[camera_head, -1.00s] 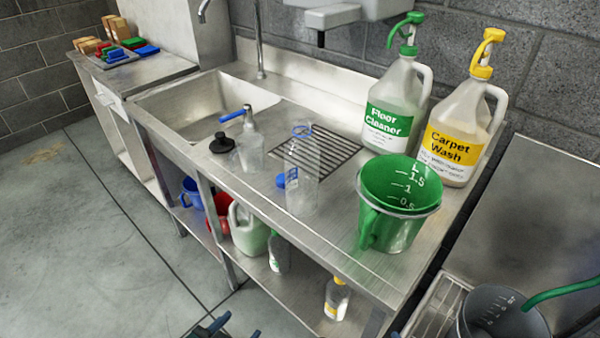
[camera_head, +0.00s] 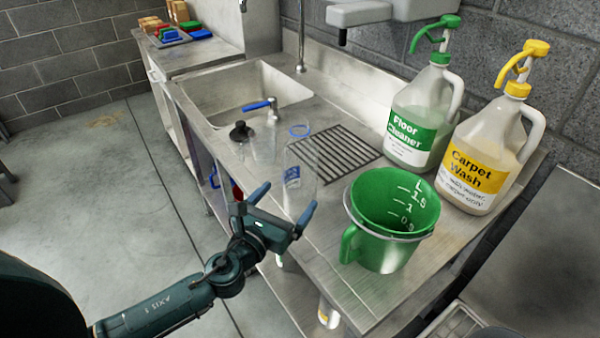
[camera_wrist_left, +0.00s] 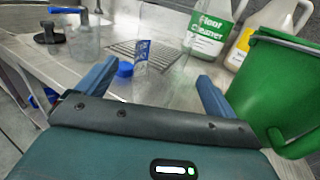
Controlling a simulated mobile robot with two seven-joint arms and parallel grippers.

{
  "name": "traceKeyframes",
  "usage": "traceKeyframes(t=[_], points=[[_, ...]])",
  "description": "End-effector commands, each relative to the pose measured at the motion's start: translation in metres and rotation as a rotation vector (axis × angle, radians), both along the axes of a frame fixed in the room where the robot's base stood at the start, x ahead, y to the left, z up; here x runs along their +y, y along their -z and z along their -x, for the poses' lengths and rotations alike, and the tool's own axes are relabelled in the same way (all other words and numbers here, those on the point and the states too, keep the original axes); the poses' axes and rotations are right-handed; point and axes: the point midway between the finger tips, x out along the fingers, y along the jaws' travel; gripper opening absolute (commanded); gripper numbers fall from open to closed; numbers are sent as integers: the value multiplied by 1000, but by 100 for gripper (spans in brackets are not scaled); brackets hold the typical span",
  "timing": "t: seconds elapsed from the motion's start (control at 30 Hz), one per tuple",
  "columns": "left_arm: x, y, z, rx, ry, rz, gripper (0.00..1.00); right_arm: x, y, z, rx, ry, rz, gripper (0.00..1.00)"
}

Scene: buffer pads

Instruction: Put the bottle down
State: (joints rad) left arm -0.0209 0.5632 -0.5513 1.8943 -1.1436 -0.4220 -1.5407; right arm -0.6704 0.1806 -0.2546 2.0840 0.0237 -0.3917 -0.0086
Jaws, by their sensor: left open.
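A clear, empty-looking bottle (camera_head: 300,170) with a blue label and a blue ring at its top stands upright on the steel counter (camera_head: 330,262). It also shows in the left wrist view (camera_wrist_left: 165,55), straight ahead between my fingers. My left gripper (camera_head: 283,203) is open and empty, at the counter's front edge on the near side of the bottle. Its blue fingers also show in the left wrist view (camera_wrist_left: 157,74), apart from the bottle as far as I can tell. My right gripper is out of view.
A green measuring bucket (camera_head: 380,250) stands close right of the bottle. Behind are the floor cleaner jug (camera_head: 418,125) and carpet wash jug (camera_head: 483,160). A drain grate (camera_head: 342,152) lies behind.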

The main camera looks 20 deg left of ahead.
Motion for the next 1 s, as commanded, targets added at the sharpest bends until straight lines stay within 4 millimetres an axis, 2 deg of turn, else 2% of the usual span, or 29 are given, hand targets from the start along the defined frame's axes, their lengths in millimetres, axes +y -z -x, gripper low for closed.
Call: traceKeyframes(t=[0.1,0.27,0.6,0.9,1.0], points=[[-4,-1,-18,-1,-2,1,93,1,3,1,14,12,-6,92],[-6,0,-28,1,0,3,93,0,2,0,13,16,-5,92],[-16,0,-71,2,-1,4,93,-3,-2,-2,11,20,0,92],[-17,1,-76,3,0,4,93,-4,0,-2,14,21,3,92],[-17,1,-76,3,0,4,85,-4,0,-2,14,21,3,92]])
